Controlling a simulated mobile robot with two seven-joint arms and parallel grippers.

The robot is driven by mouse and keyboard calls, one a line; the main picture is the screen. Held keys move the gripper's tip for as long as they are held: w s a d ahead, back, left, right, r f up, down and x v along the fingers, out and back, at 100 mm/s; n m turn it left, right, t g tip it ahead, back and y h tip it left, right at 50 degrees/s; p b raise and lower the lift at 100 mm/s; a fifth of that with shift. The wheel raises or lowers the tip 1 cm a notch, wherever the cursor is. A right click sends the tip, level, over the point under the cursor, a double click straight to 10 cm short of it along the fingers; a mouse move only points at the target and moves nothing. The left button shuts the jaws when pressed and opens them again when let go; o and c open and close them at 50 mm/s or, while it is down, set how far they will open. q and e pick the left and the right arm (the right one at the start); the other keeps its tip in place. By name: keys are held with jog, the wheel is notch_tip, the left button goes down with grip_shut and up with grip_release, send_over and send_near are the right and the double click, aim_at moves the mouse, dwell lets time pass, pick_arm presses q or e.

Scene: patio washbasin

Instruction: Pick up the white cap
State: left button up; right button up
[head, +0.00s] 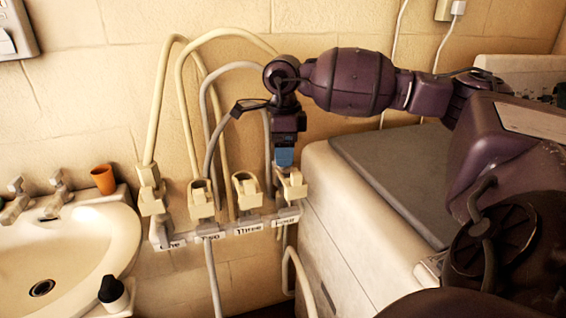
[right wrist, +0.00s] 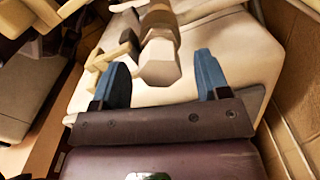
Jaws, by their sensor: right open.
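My right gripper (head: 284,158) is above the fourth place of the labelled rack, its blue fingers pointing down. In the right wrist view its two blue fingers (right wrist: 161,70) are open and apart. A pale, many-sided cap-like piece (right wrist: 159,64) shows between them, and I cannot see either finger touching it. In the head view a cream fitting (head: 292,185) at the fourth place is just below the fingertips; it seems to be the same piece. Which piece is the white cap is not fully clear. My left gripper is not in view.
The rack (head: 222,232) holds several cream fittings, and hoses arch beside my right gripper. A white machine (head: 345,225) with a grey top stands close on the right. On the left are a washbasin (head: 95,250), an orange cup (head: 103,179) and a black-topped item (head: 113,293).

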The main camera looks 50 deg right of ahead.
jog(key=shift+f, duration=0.65)
jog(key=shift+c, duration=0.2)
jog(key=shift+r, duration=0.1)
jog(key=c, duration=1)
jog(key=shift+o, duration=0.2)
